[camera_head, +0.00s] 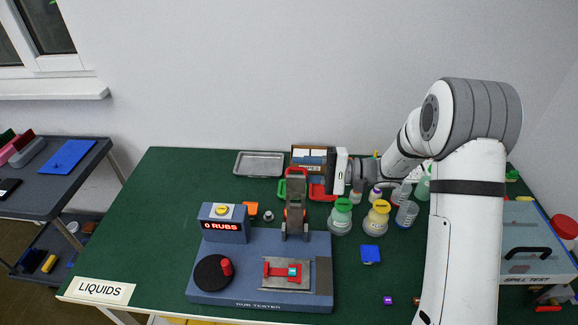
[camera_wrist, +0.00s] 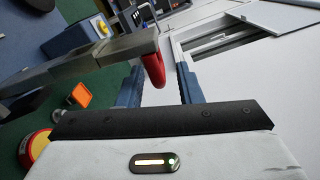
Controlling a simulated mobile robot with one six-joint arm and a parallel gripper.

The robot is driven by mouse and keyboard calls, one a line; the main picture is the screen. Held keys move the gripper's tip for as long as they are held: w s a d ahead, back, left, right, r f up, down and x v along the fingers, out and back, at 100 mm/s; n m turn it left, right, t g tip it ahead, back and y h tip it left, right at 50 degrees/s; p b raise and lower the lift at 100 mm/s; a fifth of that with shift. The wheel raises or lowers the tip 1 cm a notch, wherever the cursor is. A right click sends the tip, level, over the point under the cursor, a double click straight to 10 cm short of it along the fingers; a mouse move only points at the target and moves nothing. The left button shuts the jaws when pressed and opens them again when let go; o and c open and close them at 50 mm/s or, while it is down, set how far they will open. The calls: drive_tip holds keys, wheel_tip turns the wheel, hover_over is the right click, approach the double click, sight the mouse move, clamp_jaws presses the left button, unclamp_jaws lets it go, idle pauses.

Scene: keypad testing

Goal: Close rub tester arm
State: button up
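The rub tester (camera_head: 215,298) is a blue machine at the front of the green table, with a display reading "0 RUBS". Its grey arm (camera_head: 297,205) stands raised, roughly upright, above the base. In the wrist view, the grey arm (camera_wrist: 125,48) comes in from the left and ends in a red tip (camera_wrist: 153,70). My gripper (camera_wrist: 160,85) is open, with its two blue fingers on either side of the red tip. A gap shows on the tip's right, and I cannot tell whether the left finger touches it. In the head view my fingers are hard to make out.
Green-capped (camera_head: 341,217) and yellow-capped bottles (camera_head: 377,218) stand right of the tester, with several smaller bottles behind. A metal tray (camera_head: 259,164) lies at the back. A blue block (camera_head: 370,254) lies right of the base. The table's left part is clear.

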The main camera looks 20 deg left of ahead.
sight(294, 169)
drive_tip(key=shift+p+x, duration=0.3)
drive_tip(key=shift+x, duration=1.55)
drive_tip(key=shift+f, duration=0.1)
clamp_jaws()
